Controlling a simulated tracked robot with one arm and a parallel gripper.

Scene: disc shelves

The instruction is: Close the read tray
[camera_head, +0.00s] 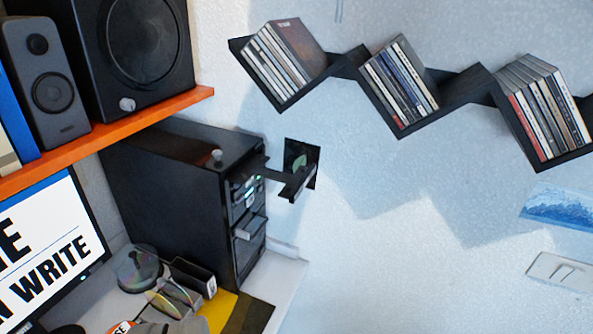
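A black disc tower (170,180) stands on the white desk below the orange shelf. A dark tray (292,184) sticks out to the right from the upper part of its front. No label shows which tray is the read tray. I cannot make out my gripper in this view.
Speakers (45,90) stand on the orange shelf (110,138). Black zigzag wall shelves (440,118) hold disc cases. A clear disc spindle (137,268) and other items crowd the desk before the tower. A monitor (50,250) is at lower left. The space right of the tower looks clear.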

